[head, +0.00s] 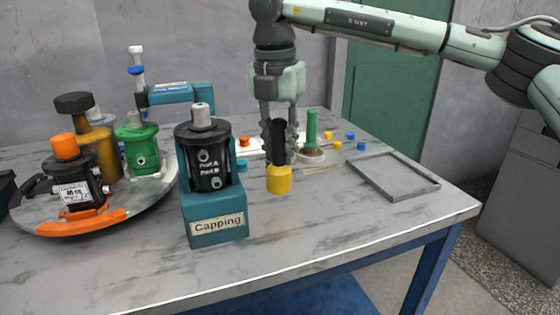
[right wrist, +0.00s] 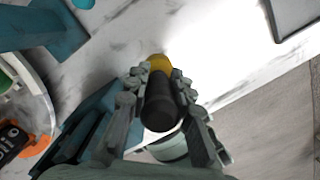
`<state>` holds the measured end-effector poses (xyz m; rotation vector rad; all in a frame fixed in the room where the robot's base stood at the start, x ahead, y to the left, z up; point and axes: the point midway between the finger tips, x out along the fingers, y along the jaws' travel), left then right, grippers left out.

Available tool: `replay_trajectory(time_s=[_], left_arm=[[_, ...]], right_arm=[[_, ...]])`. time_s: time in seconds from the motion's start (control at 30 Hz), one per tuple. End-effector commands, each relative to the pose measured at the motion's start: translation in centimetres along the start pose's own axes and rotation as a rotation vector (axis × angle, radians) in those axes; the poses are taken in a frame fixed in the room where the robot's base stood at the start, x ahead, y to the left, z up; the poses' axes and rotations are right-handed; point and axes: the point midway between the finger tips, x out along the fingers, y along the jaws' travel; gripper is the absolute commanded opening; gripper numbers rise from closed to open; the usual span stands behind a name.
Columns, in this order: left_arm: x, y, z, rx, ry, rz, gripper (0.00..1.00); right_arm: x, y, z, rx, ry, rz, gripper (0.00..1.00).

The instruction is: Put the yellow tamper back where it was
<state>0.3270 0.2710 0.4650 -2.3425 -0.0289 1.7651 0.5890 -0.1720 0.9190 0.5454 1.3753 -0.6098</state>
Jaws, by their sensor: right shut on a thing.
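The yellow tamper (head: 279,180) has a black handle on top and a yellow end below. My right gripper (head: 279,134) comes down from above and is shut on the black handle. The tamper is upright, and I cannot tell whether its yellow end touches the table or hangs just above it. In the right wrist view the black handle (right wrist: 160,106) lies between the two fingers, with the yellow end beyond it. My left gripper is not in view.
The teal Capping stand (head: 215,212) with a black motor part is just left of the tamper. A green tamper (head: 312,127) stands behind on a round base. A grey tray (head: 394,176) lies right; a turntable (head: 155,198) with parts is left. The front table (head: 330,225) is clear.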

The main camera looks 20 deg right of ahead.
Motion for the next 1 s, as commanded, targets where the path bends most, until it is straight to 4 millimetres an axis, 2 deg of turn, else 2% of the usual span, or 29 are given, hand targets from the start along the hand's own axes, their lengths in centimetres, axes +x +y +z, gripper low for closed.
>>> replay_trajectory(time_s=[0.1,0.2,0.67,0.7,0.83,1.0], left_arm=[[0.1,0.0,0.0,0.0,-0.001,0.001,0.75],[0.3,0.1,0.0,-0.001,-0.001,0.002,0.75],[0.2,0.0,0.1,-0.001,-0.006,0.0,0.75],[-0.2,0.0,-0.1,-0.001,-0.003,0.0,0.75],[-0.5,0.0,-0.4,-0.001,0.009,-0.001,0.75],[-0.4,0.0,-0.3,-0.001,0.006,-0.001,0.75]], right_arm=[[1.7,-0.1,-0.1,0.001,-0.001,0.0,0.0],[2.6,0.0,-0.2,0.001,-0.001,0.002,0.0],[3.0,0.0,-0.3,0.001,-0.001,0.003,0.0],[3.0,0.0,-0.3,0.0,0.0,0.0,0.27],[3.0,0.0,-0.3,0.0,0.0,0.0,0.43],[3.0,0.0,-0.3,0.0,0.0,0.0,0.43]])
